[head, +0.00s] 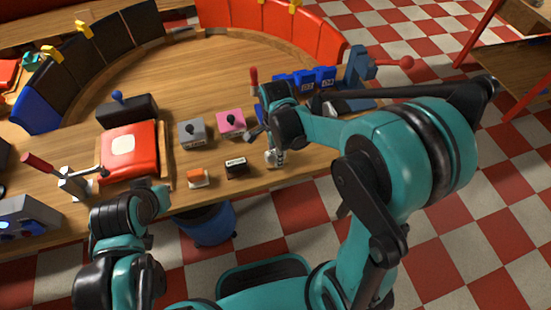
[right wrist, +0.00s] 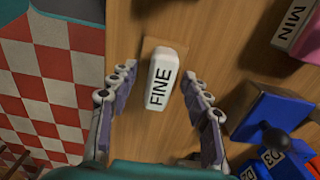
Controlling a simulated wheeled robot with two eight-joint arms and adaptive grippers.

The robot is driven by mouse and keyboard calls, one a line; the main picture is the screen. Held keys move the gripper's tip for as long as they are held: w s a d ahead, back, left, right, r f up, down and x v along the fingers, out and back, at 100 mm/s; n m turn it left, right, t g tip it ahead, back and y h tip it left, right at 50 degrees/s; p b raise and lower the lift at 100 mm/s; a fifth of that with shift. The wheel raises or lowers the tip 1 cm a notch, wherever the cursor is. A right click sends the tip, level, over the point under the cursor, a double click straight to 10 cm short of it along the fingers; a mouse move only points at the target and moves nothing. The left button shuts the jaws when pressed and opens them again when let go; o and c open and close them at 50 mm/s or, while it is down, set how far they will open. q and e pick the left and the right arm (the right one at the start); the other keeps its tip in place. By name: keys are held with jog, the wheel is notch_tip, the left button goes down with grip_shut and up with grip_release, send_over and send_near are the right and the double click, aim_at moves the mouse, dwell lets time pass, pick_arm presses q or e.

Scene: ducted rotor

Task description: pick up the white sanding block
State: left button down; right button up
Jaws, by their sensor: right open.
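The white sanding block (right wrist: 161,72) shows in the right wrist view, with the black word FINE on its top. A tan patch shows at its far end. It lies on the wooden bench between the spread fingers of my right gripper (right wrist: 158,84), with a gap on each side. My right gripper is open and empty. In the head view my right gripper (head: 265,146) is over the bench's near edge, and I cannot make out the white block clearly there. My left arm is at lower left in the head view, but its fingers do not show.
A dark block (head: 236,168) and an orange block (head: 198,178) lie left of my right gripper. The pink box (head: 231,122) and grey box (head: 192,133) stand behind them. A blue box with a knob (right wrist: 264,115) is close on the right. A blue bin (head: 207,224) stands below the bench.

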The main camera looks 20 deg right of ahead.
grip_shut()
jog(key=shift+r, duration=0.1)
jog(key=shift+r, duration=0.25)
notch_tip(320, 180, up, 4)
jog(key=shift+f+p, duration=0.1)
jog(key=shift+p, duration=1.15)
jog(key=s+d+r+p, duration=0.1)
jog(key=s+r+p, duration=0.1)
jog(key=s, duration=0.3)
jog(key=s+d+r+p, duration=0.1)
jog(key=s+r+p, duration=0.1)
jog(key=s+r, duration=0.2)
jog(key=shift+s+r, duration=0.3)
jog(key=shift+s, duration=0.95)
